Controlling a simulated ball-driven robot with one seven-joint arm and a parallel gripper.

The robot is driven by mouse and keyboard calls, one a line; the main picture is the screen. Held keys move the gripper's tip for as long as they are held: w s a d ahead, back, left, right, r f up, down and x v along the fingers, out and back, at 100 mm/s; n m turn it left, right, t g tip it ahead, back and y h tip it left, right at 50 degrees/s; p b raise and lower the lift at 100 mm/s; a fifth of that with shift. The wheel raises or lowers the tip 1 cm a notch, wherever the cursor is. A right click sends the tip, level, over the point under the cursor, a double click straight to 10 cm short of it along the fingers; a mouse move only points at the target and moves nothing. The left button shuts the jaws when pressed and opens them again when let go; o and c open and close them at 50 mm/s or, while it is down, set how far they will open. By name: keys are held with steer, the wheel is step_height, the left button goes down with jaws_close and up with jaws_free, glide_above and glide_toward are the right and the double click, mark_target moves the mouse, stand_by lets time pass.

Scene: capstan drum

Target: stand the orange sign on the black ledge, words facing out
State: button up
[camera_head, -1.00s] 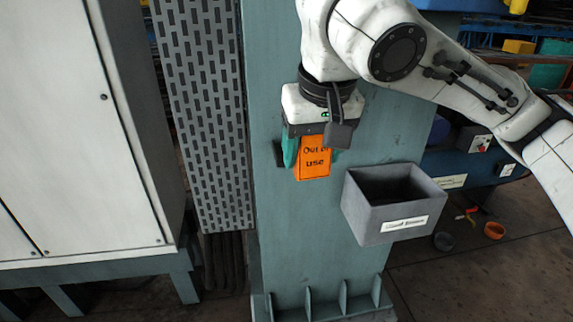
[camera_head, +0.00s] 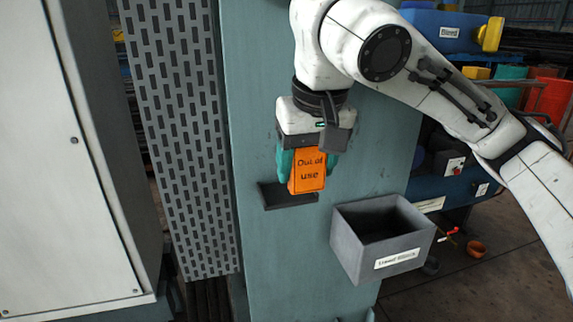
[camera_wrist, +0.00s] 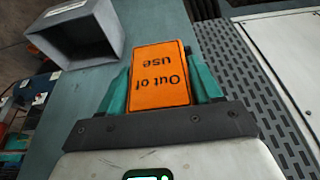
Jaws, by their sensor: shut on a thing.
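The orange sign (camera_head: 308,172) reads "Out of use" and is held upright, its words facing the head camera. My gripper (camera_head: 308,165) is shut on it, with a teal finger at each side. The sign also fills the middle of the wrist view (camera_wrist: 160,75), its words upside down there. The black ledge (camera_head: 290,201) is a small dark shelf on the blue-green column, just below the sign. The sign's lower edge overlaps the ledge in the head view; I cannot tell whether they touch.
A grey open bin (camera_head: 380,237) with a white label is fixed to the column (camera_head: 262,110), right of and below the ledge. A perforated grey panel (camera_head: 180,130) and a white cabinet (camera_head: 70,150) stand to the left. The column face around the ledge is clear.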

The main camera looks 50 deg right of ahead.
steer(key=w+d, duration=0.5)
steer(key=w, duration=0.3)
steer(key=x, duration=0.4)
steer(key=s+x, duration=0.1)
steer(key=x, duration=0.1)
steer(key=shift+a+f, duration=0.1)
steer(key=shift+f, duration=0.15)
steer(key=shift+w+f+p, duration=0.2)
steer(key=shift+f+p, duration=0.15)
steer(key=shift+f, duration=0.05)
steer(key=shift+f, duration=0.2)
steer(key=o, duration=1.1)
steer(key=shift+r, duration=0.15)
